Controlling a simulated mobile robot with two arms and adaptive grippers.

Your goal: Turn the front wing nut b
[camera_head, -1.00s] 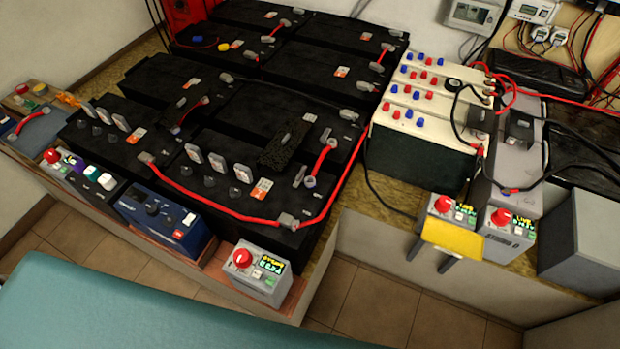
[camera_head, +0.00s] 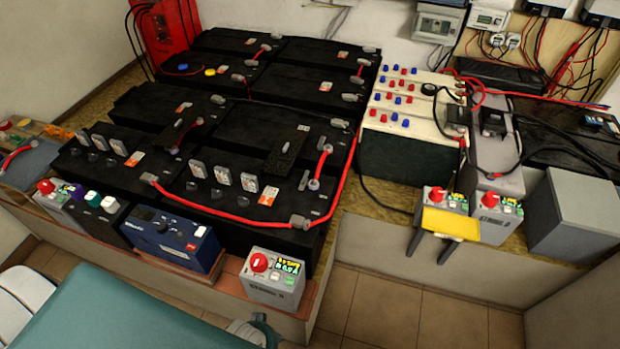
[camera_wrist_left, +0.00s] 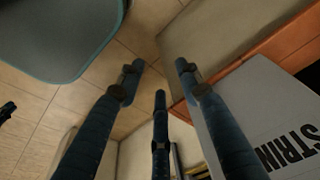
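I cannot make out with certainty which part is front wing nut b. In the head view, grey upright pieces (camera_head: 221,174) and small terminal fittings (camera_head: 304,180) stand on the black front batteries (camera_head: 250,150). A red cable (camera_head: 225,213) runs along their front edge. In the left wrist view my left gripper (camera_wrist_left: 158,82) has its blue-grey fingers spread, with nothing between them and floor tiles beyond. A grey box lettered "STRIN" (camera_wrist_left: 265,120) is close on its right. A blue-grey part of mine shows at the head view's bottom edge. My right gripper is not in view.
A grey box with a red knob (camera_head: 273,279) stands at the front ledge, a blue device (camera_head: 170,240) left of it. Floor tiles (camera_head: 400,310) are open at front right.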

